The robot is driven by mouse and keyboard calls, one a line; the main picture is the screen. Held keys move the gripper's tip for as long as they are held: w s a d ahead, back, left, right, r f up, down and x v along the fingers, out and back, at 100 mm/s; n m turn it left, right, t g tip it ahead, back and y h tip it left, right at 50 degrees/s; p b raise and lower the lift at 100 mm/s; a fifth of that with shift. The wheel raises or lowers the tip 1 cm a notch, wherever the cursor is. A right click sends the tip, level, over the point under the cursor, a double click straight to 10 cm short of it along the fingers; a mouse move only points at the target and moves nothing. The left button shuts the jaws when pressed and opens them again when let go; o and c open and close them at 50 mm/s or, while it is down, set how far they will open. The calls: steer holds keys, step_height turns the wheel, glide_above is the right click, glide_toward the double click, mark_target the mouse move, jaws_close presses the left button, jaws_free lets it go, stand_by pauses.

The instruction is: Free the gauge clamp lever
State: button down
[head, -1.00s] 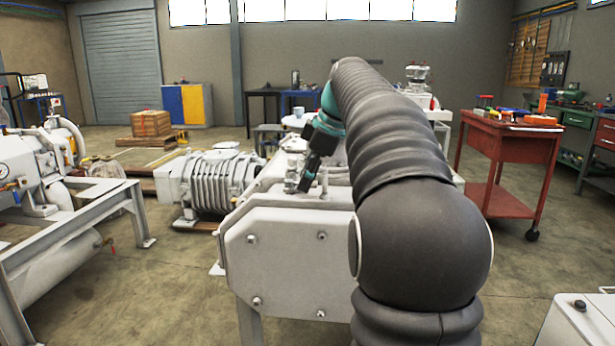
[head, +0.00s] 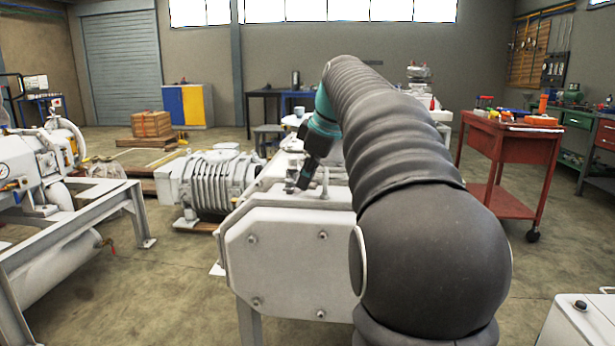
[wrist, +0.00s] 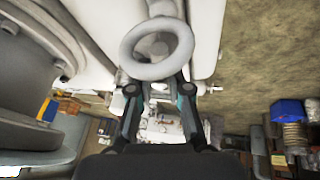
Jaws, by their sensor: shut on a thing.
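My gripper (head: 304,177) points down over the top of the pale pump body (head: 285,245) in the head view. In the wrist view, its two dark fingers (wrist: 158,84) close in at the near edge of a pale, round, ring-shaped handle (wrist: 130,46). The fingers stand apart, with the handle's rim at their tips. A rounded hub shows inside the ring. The exact contact is partly hidden by the rim. I cannot make out a separate gauge clamp lever, or tell whether this handle belongs to it.
A ribbed pale machine (head: 212,180) stands just left of the pump. A pipe frame with a gauge (head: 5,171) is at far left. A red tool cart (head: 510,150) stands at right. A large pale flange (wrist: 25,60) fills the wrist view's left side. Open floor lies between.

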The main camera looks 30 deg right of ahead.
steer(key=m, duration=0.1)
steer(key=a+m+h, duration=0.1)
steer(key=m, duration=0.1)
steer(key=shift+s+a+m+h, duration=0.2)
steer(key=shift+s+m+h, duration=0.1)
steer(key=shift+s, duration=0.05)
steer(key=m, duration=0.1)
steer(key=a+m+h+p, duration=0.1)
steer(key=m, duration=0.1)
steer(key=m+h, duration=0.1)
steer(key=shift+a+m, duration=0.3)
steer(key=shift+a, duration=0.05)
steer(key=m, duration=0.1)
steer(key=a+m+g+h, duration=0.1)
steer(key=m, duration=0.1)
steer(key=shift+w+a+m+p, duration=0.1)
steer(key=shift+m+p, duration=0.2)
steer(key=shift+w+a+m+g+h, duration=0.15)
steer(key=shift+a+m+g+h, duration=0.15)
steer(key=shift+m, duration=0.6)
steer(key=shift+w+a+m+g+h, duration=0.2)
steer(key=shift+m+g+h, duration=0.1)
steer(key=shift+m, duration=0.6)
steer(key=c, duration=1.1)
jaws_free()
